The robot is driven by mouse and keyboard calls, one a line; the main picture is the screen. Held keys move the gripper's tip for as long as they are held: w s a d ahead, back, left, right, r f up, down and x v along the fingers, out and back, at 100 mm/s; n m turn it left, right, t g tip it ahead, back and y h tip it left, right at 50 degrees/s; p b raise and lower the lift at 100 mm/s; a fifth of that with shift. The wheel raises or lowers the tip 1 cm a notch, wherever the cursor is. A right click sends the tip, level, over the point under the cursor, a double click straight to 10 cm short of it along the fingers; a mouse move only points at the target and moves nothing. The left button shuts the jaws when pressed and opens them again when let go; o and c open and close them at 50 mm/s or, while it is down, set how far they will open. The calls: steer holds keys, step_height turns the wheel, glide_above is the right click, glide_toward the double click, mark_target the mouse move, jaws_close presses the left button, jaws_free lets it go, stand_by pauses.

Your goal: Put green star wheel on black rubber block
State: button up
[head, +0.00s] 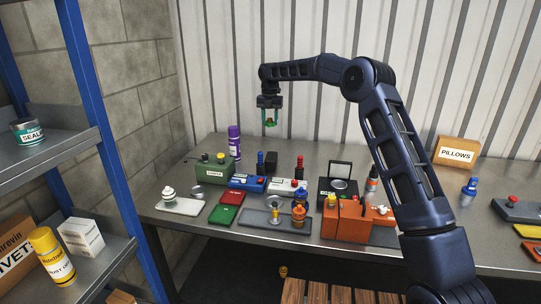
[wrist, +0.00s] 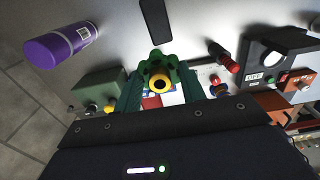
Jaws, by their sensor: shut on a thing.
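My gripper (head: 270,119) is raised above the back of the bench in the head view. It is shut on the green star wheel (wrist: 173,68), which has a yellow hub facing the camera in the wrist view. In the head view the wheel (head: 270,123) is small between the fingers.
A purple can (head: 234,141) stands left of the block. An orange unit (head: 347,219) is at the front. A pillows carton (head: 457,151) is at the back right.

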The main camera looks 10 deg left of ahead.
mark_target(270, 159)
step_height(270, 159, down, 17)
steer(key=shift+f, duration=0.1)
stand_by(0.5)
steer(key=shift+f, duration=0.1)
steer(key=o, duration=1)
steer(key=shift+c, duration=0.2)
step_height(270, 159, up, 12)
